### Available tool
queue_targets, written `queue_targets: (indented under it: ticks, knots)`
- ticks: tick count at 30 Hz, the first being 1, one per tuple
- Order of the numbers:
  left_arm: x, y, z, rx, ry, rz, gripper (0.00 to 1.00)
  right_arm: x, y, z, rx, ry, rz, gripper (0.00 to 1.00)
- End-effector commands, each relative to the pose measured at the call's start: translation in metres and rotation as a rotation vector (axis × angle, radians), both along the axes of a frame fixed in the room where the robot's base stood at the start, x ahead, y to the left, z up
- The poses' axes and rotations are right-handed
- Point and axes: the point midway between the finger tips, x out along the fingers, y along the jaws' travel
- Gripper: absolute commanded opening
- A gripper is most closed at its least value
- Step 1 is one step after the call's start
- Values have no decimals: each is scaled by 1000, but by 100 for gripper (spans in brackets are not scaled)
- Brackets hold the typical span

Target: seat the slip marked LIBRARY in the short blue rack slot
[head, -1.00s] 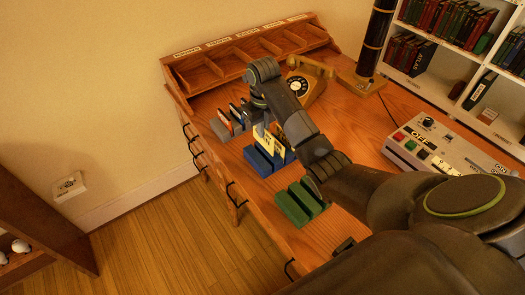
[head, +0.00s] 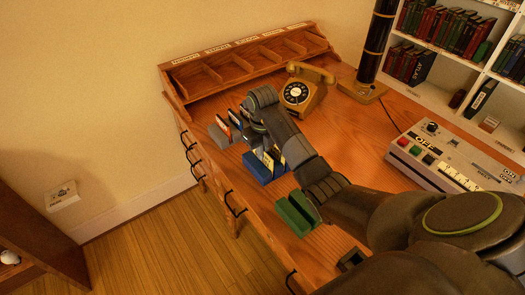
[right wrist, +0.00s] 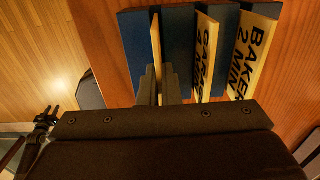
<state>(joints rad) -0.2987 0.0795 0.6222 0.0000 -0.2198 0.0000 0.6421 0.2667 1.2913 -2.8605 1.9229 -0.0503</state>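The blue rack (head: 258,174) stands near the desk's front edge; its parallel blue blocks (right wrist: 178,45) fill the top of the right wrist view. My right gripper (head: 258,140) is low over it, its fingers (right wrist: 160,88) closed about a thin pale slip (right wrist: 156,45). That slip is edge-on, so its marking cannot be read. It stands upright between the two leftmost blocks in the wrist view; whether it touches bottom is hidden. To its right stand a slip reading GARAGE 4 MIN (right wrist: 208,50) and one reading BAKERY 2 MIN (right wrist: 255,50). My left gripper is not in view.
A grey rack (head: 219,135) with slips stands left of the blue one, and an empty-looking green rack (head: 294,218) to its right. A telephone (head: 300,92), pigeonholes (head: 240,62) and a grey button console (head: 445,160) stand farther back. Bare desk lies between.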

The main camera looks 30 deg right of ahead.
Motion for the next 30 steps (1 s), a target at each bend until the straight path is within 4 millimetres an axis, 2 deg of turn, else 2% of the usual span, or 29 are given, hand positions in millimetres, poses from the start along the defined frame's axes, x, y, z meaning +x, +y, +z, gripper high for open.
queue_targets:
  ticks: [1,6,7,16,21,25,30]
  knots:
    - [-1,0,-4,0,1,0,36,0,0,-4,0,0,0,0]
    - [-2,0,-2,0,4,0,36,0,0,-2,0,0,0,25]
    - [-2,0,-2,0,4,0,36,0,0,-2,0,0,0,25]
    - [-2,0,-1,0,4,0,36,0,0,-1,0,0,0,25]
    - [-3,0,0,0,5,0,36,1,0,6,-1,-3,0,25]
    - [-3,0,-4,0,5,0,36,1,-1,25,-1,-6,1,25]
    - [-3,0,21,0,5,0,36,0,0,56,-1,-2,-1,25]
